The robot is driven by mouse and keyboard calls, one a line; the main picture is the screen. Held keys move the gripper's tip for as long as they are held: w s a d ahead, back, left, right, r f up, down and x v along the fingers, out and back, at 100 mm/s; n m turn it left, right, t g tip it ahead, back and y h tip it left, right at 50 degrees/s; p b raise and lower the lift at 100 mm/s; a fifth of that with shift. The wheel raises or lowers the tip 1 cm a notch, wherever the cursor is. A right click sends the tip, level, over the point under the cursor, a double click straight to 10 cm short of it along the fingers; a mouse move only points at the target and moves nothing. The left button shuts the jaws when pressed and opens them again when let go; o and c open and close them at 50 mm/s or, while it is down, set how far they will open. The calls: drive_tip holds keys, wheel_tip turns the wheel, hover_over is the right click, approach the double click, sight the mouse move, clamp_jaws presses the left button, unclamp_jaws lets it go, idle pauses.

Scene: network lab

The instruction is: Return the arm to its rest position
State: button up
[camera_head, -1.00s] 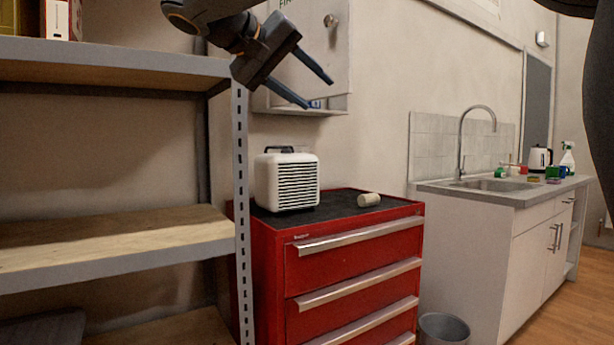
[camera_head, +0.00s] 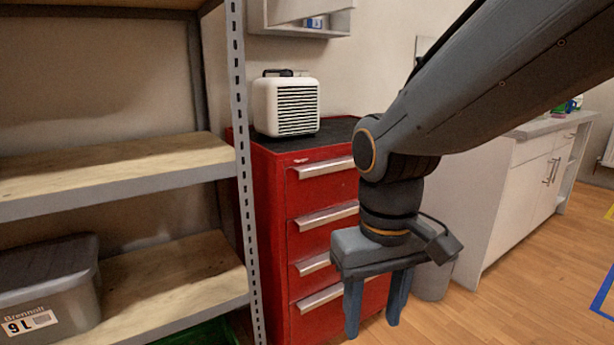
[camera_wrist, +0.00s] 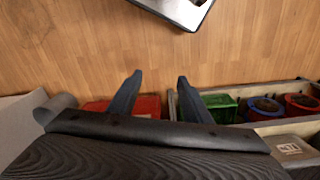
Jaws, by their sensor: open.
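My gripper (camera_head: 374,312) is open and empty in the head view. It points down in front of the red drawer cabinet (camera_head: 262,190), with my arm reaching in from the upper right. In the wrist view my gripper (camera_wrist: 156,88) shows its two fingers apart with nothing between them, and the wood floor (camera_wrist: 80,50) lies beyond them.
A metal shelf rack (camera_head: 243,150) stands at left with a grey bin (camera_head: 50,285) on a lower board. A white heater (camera_head: 286,105) sits on the cabinet. A sink counter (camera_head: 520,180) stands at right. Green (camera_wrist: 222,108) and red containers show in the wrist view.

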drive_tip(key=s+d+r+m+p, duration=0.2)
drive_tip(key=d+r+p, duration=0.6)
drive_tip(key=p, duration=1)
drive_tip(key=shift+s+d+m, duration=0.4)
drive_tip(key=shift+d+m, duration=0.4)
